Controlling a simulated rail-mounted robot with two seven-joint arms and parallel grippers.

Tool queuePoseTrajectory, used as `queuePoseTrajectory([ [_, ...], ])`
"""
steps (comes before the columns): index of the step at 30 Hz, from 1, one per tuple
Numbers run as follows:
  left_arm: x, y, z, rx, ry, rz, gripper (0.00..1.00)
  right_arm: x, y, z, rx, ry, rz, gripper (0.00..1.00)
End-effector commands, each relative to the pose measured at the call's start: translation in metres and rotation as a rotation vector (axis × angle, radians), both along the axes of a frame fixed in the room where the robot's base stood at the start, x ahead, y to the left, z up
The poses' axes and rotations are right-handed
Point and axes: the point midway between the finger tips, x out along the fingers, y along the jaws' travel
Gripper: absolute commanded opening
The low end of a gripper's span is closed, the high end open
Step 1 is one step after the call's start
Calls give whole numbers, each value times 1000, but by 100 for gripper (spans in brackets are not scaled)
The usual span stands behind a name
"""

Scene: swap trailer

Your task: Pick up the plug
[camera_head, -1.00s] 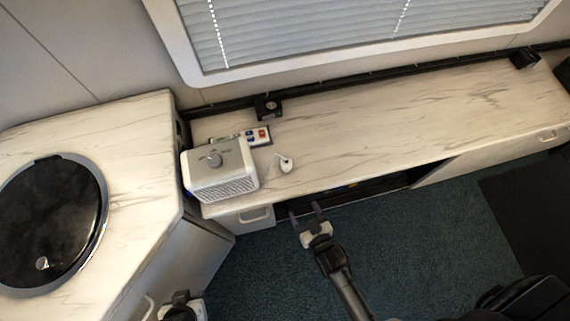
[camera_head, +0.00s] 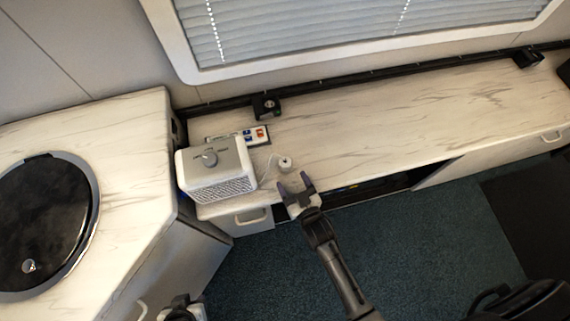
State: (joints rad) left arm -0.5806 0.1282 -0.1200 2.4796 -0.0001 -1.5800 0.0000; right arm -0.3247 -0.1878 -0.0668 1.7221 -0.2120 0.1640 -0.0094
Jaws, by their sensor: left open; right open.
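The small white plug (camera_head: 285,163) lies on the marble-patterned counter near its front edge, just right of a white box-shaped appliance with a knob (camera_head: 215,168). A thin white cord runs from the plug toward the appliance. My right gripper (camera_head: 294,185) is open and empty, its dark fingertips pointing at the plug from the front, a short way short of it. My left gripper (camera_head: 180,304) is at the bottom edge, low beside the left cabinet; its fingers are hard to make out at this size.
A socket strip (camera_head: 258,135) with coloured parts lies behind the appliance. A black box (camera_head: 266,106) stands at the back rail. The counter (camera_head: 400,125) to the right is clear. A round black lid (camera_head: 45,220) is on the left counter. An open compartment (camera_head: 375,186) is below the counter.

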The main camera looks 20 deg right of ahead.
Motion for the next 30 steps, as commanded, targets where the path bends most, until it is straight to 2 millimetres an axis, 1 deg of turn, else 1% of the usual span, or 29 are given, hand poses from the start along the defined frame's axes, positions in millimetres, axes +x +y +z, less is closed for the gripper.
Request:
queuePoseTrajectory([
  [2, 0, 0, -3, 0, 0, 0, 43, 4, -1, -1, 0, -1, 0, 71],
  [9, 0, -1, -19, -3, -1, 2, 43, 34, -6, -3, 0, -3, 0, 71],
  [13, 1, -2, -24, -9, -2, 6, 43, 47, -5, -2, 0, -2, 0, 71],
  [17, 1, -4, -25, -13, -1, 10, 43, 52, -4, -1, 1, 1, 0, 71],
  [23, 1, -4, -24, -14, -1, 9, 43, 53, -4, -1, 1, 1, 0, 71],
  [25, 1, -4, -24, -14, -1, 9, 43, 53, -4, -1, 1, 1, 0, 68],
  [30, 1, -3, -24, -10, -2, 6, 43, 53, -4, -1, 1, 1, 0, 51],
])
